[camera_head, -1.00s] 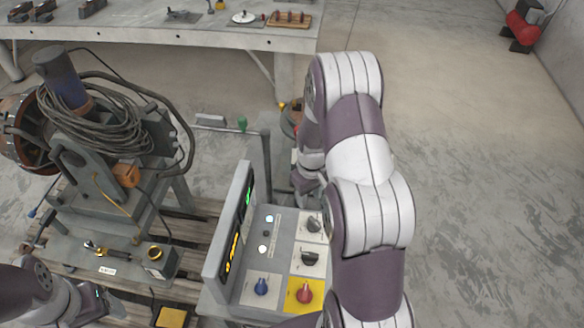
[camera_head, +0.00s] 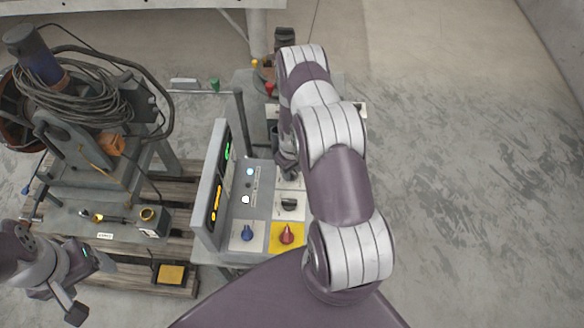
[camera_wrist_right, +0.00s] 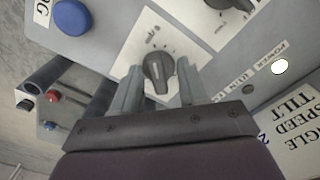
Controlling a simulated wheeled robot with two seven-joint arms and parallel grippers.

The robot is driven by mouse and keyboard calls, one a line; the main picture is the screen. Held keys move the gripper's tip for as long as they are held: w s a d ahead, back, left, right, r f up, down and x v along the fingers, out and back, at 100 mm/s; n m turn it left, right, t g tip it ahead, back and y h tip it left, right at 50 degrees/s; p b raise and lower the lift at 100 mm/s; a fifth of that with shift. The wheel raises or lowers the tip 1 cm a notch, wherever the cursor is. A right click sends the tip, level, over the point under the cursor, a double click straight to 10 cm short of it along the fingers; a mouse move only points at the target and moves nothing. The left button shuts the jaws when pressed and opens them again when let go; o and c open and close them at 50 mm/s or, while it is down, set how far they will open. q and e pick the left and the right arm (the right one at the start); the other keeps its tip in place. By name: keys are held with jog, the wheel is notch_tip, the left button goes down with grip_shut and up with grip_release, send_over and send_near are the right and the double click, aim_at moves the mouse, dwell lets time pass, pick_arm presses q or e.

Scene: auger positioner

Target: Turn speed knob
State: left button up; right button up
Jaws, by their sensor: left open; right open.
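The control panel (camera_head: 262,206) shows a black knob (camera_head: 289,204), a blue knob (camera_head: 247,233) and a red knob (camera_head: 286,234) in the head view. My right gripper (camera_head: 287,168) is over the panel's far right part, partly hidden by its own arm. In the right wrist view, a black pointer knob (camera_wrist_right: 158,72) on a white plate sits between the open fingers of this gripper (camera_wrist_right: 160,80); contact cannot be told. Another black knob (camera_wrist_right: 232,4) is at the top edge. Small print beside the knob is unreadable. My left gripper (camera_head: 88,290) is open and empty at lower left.
An upright display (camera_head: 214,190) with green and orange readouts stands along the panel's left side. A machine with coiled cable (camera_head: 75,95) stands on a pallet at left. A label reading SPEED and TILT (camera_wrist_right: 295,120) shows in the wrist view. The floor at right is clear.

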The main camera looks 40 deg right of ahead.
jog(key=shift+w+d+f, duration=0.2)
jog(key=shift+w+f, duration=0.05)
jog(key=shift+w, duration=0.15)
grip_shut()
pick_arm(q)
jog(key=shift+w+d, duration=0.15)
jog(key=shift+w, duration=0.25)
pick_arm(e)
jog(key=shift+r, duration=0.1)
pick_arm(q)
jog(key=shift+f, duration=0.25)
